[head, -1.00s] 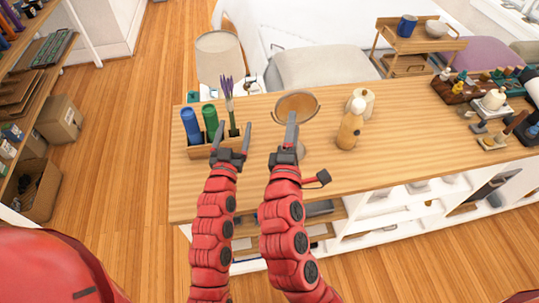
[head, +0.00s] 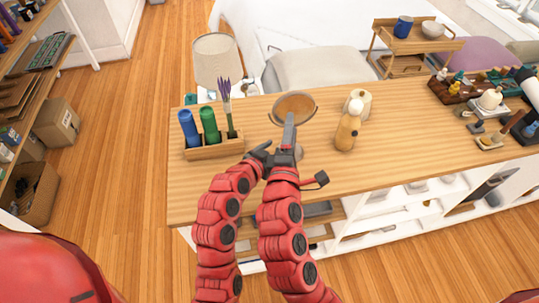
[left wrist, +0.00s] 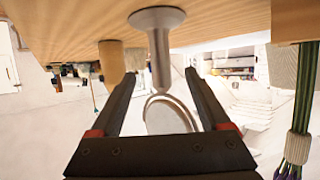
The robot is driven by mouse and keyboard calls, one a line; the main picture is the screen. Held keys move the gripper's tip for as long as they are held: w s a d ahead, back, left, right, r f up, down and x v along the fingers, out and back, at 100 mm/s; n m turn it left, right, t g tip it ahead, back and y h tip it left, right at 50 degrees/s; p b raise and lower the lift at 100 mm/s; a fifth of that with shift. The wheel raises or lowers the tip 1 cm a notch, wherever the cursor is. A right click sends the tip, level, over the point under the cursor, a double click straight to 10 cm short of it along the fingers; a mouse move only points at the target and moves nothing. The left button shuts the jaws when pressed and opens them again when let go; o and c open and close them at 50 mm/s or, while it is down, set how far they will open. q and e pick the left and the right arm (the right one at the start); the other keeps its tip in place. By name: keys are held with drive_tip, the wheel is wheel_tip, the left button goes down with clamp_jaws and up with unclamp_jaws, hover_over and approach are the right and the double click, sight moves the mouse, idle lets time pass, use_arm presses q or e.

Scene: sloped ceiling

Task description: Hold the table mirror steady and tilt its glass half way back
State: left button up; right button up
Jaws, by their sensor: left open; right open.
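The table mirror (head: 297,102) stands on the wooden counter, its round glass in a thin frame; its stem is largely hidden by my right gripper. My right gripper (head: 289,120) points up in front of the glass; contact cannot be told. My left gripper (head: 263,150) is open, low and left of the right one, close to the mirror. In the left wrist view, which looks upside down, the mirror's stem (left wrist: 160,62) shows beyond and between the spread fingers (left wrist: 160,76), with the round base (left wrist: 157,18) above and the glass (left wrist: 166,117) below.
A wooden holder (head: 214,150) with blue and green cylinders and lavender stands left of the mirror. The counter (head: 400,150) is clear before the crowded right end.

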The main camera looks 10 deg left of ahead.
use_arm(q)
drive_tip(key=x, duration=1.2)
drive_tip(key=shift+d, duration=0.1)
clamp_jaws()
